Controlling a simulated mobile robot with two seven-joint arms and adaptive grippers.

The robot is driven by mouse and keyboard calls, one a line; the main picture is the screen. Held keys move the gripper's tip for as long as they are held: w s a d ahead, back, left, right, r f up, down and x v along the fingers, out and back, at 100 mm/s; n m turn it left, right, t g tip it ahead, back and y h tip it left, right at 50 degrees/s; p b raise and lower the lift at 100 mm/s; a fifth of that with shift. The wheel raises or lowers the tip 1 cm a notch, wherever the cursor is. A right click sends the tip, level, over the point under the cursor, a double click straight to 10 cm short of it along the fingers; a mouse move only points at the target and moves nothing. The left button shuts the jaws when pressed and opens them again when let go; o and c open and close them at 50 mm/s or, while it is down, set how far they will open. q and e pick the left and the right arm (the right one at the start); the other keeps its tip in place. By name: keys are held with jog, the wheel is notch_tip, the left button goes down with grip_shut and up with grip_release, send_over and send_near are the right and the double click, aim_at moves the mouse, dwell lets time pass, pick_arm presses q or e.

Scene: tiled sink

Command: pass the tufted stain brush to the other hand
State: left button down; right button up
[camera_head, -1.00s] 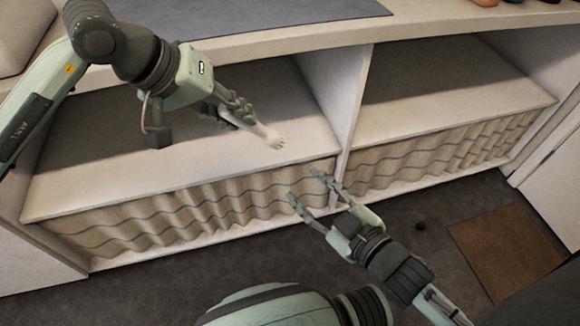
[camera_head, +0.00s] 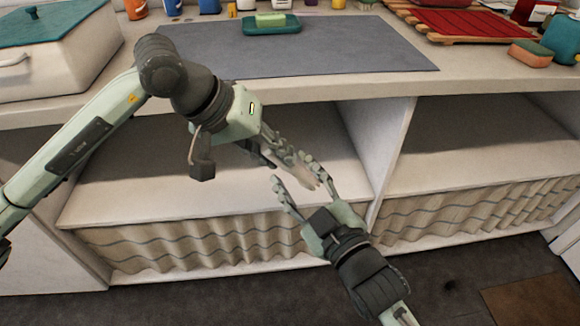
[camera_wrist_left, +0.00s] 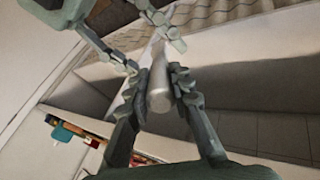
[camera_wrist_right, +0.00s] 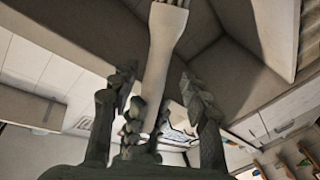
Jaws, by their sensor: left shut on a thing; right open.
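The tufted stain brush (camera_head: 308,181) is a pale, slim brush held in the air in front of the open shelf. My left gripper (camera_head: 284,152) is shut on it; the left wrist view shows its light rounded end (camera_wrist_left: 160,88) between the fingers. My right gripper (camera_head: 294,171) is open, its two fingers reaching up from below on either side of the brush. In the right wrist view the pale brush (camera_wrist_right: 162,55) runs up between the open fingers, with part of the left gripper beside it. Whether the right fingers touch it, I cannot tell.
The shelf (camera_head: 150,190) and an upright divider (camera_head: 385,135) lie just behind the grippers, with a wavy-striped curtain (camera_head: 190,243) below.

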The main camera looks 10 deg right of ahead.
jog(key=shift+x, duration=1.2)
jog(key=shift+c, duration=0.5)
jog(key=shift+s+a, duration=0.1)
grip_shut()
pick_arm(q)
jog(key=c, duration=1.5)
grip_release()
jog(key=shift+d+r, duration=0.1)
jog(key=shift+o, duration=1.1)
